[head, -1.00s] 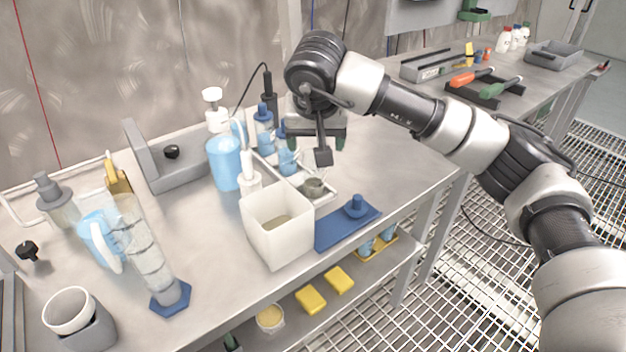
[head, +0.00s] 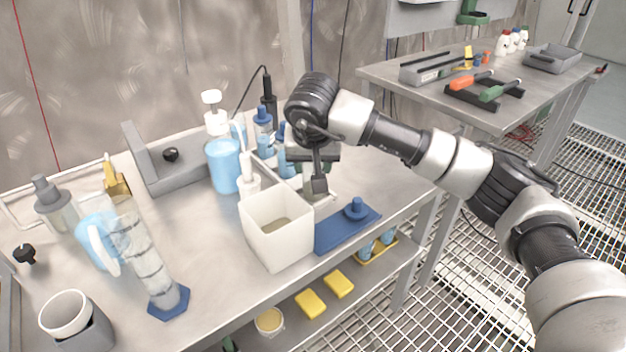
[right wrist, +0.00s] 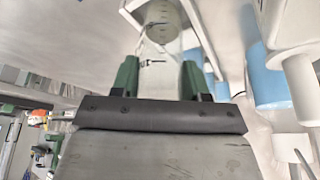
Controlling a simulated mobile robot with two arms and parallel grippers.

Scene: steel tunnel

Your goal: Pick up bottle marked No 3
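No bottle shows a readable "No 3" mark. Several blue-capped bottles (head: 263,132) stand on the rack behind my right gripper, partly hidden by it. My right gripper (head: 319,178) points down over the rack, just behind the white square container. In the right wrist view its two green fingers (right wrist: 160,82) stand apart. A clear graduated vessel (right wrist: 162,22) shows between and beyond them; I cannot tell whether they touch it. A large pump bottle with blue liquid (head: 223,163) stands to the left. My left gripper is not in view.
The white square container (head: 277,242) and a blue board with a knob (head: 345,232) are close to the gripper. A tall graduated cylinder (head: 147,255) and a blue jug (head: 97,240) stand left. The bench is clear at its right end.

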